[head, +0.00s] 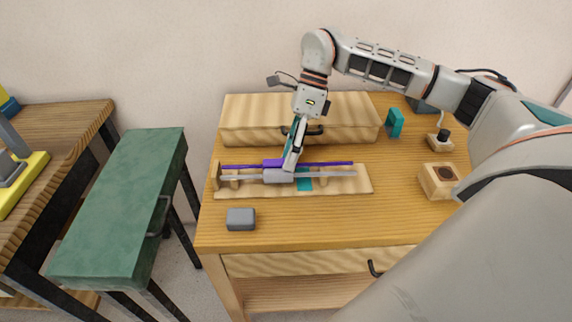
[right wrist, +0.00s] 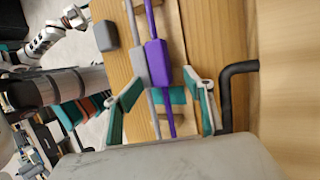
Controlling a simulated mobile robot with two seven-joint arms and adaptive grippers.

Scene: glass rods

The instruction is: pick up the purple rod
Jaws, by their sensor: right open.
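The purple rod (head: 335,163) lies level in a wooden rack (head: 364,184) on the table, with a thicker purple block on it. A grey rod (head: 335,174) with a thick grey sleeve lies parallel in front of it. My right gripper (head: 291,160) is over the rods from above, open and empty. In the right wrist view, the purple rod's thick part (right wrist: 158,62) lies in the gap between the fingertips of the right gripper (right wrist: 166,82). The grey rod (right wrist: 139,64) is close to the left finger there. Contact cannot be told.
A wooden drawer box (head: 250,112) with a black handle (right wrist: 238,72) stands right behind the rack. A grey block (head: 241,219) sits in front. A wooden block with a dark hole (head: 438,180) and a teal item (head: 395,123) are at right. The front table middle is clear.

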